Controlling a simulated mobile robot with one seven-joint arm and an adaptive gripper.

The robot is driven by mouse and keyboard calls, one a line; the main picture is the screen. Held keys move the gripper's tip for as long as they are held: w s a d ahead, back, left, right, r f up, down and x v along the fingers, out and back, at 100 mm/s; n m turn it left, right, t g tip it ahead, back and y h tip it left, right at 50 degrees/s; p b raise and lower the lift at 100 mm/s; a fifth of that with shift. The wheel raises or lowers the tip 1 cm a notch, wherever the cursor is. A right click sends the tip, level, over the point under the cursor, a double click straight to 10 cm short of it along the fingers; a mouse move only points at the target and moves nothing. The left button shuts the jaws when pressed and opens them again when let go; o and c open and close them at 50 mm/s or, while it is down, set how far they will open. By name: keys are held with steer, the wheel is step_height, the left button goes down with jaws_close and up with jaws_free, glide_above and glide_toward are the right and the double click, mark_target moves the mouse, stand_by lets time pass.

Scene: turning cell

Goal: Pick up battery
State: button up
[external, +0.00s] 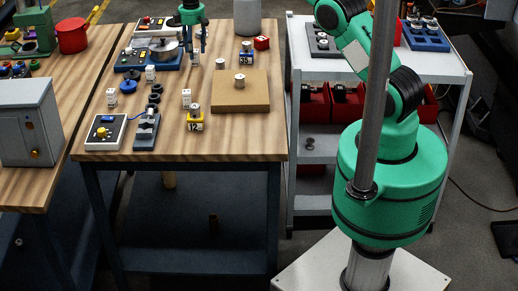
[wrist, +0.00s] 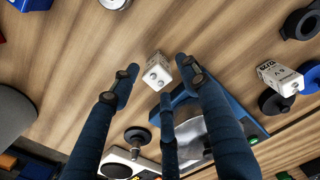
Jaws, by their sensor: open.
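A small white battery (wrist: 157,72) with two round terminals on its end shows in the wrist view, between and just beyond my fingertips. My gripper (wrist: 160,80) is open, its dark blue fingers spread either side of it with a gap. A third finger shows lower in the middle. A second white battery, marked 9V (wrist: 278,76), lies at the right of the wrist view beside black rings. In the external view my gripper (external: 194,50) hangs over the back of the wooden table. I cannot tell clearly which white block there is the one under it.
A blue device with a round metal disc (external: 165,50) stands close left of my gripper. A grey cylinder (external: 247,18) stands behind to the right. A brown board (external: 240,98) and a yellow block marked 12 (external: 195,124) are nearer the front. The table's front right is clear.

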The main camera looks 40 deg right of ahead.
mark_target(192, 47)
steer(key=shift+f+b, duration=0.35)
steer(key=shift+f, duration=1.45)
jaws_close()
